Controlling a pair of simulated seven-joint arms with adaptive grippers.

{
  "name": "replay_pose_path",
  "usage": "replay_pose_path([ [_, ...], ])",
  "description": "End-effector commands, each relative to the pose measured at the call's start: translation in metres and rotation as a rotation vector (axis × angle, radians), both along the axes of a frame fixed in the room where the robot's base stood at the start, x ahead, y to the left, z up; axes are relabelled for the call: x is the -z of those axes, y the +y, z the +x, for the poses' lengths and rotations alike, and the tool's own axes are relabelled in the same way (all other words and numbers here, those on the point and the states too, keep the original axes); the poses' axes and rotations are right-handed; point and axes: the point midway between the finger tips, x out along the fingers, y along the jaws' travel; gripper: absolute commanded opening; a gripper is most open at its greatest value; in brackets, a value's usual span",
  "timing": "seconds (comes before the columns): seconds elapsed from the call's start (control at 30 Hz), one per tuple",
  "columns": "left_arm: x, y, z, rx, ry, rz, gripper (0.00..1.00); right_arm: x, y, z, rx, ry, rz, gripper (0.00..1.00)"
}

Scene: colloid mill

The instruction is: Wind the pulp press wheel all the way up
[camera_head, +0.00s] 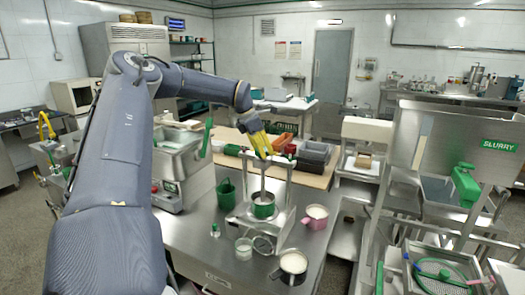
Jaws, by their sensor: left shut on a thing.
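The pulp press (287,177) stands on the steel table, a metal frame with a vertical screw rod (263,184) running down to a green cup (263,209) on its base. My left gripper (263,154), with yellow fingers, reaches down to the top of the press frame and is shut on the press wheel there. The fingers hide most of the wheel, so its turn cannot be read. The rod's lower end reaches into the cup. My right gripper is not in view.
A green mug (226,193), a small jar (244,248), a dark-handled pot (292,265) and a pink cup (315,217) surround the press. A steel machine (180,165) stands left, and red and dark bins (314,156) lie behind. A slurry unit (455,140) stands right.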

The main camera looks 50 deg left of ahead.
Motion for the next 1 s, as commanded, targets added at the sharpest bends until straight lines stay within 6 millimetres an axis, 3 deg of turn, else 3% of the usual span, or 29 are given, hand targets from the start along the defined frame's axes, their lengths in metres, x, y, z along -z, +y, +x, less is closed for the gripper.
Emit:
replay_pose_path([
  [1.0, 0.0011, -0.0008, 0.0001, -0.964, 0.003, 0.005, 0.17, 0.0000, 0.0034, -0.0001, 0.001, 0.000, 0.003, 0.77],
])
